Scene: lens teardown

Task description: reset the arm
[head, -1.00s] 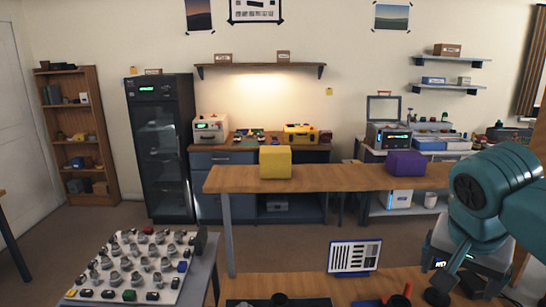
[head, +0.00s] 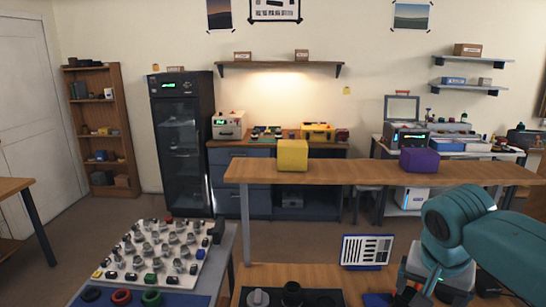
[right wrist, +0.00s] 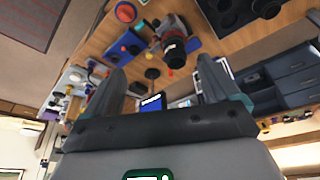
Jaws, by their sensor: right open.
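My right arm (head: 455,225), teal, comes in from the right edge of the head view and bends down over the near wooden bench. Its gripper is low in that view, small and partly cut off by the lower edge. In the right wrist view my right gripper (right wrist: 161,68) is open, its two grey fingers wide apart with nothing held between them. Beyond the fingers a black lens-like cylinder (right wrist: 174,50) shows on the wooden bench top. My left gripper is not in view.
A white board with several small parts (head: 163,250) stands at left. A striped chart (head: 364,251) stands on the near bench, beside a dark tray (head: 325,297). A raised wooden counter (head: 350,172) holds a yellow block (head: 292,155) and a purple block (head: 419,160).

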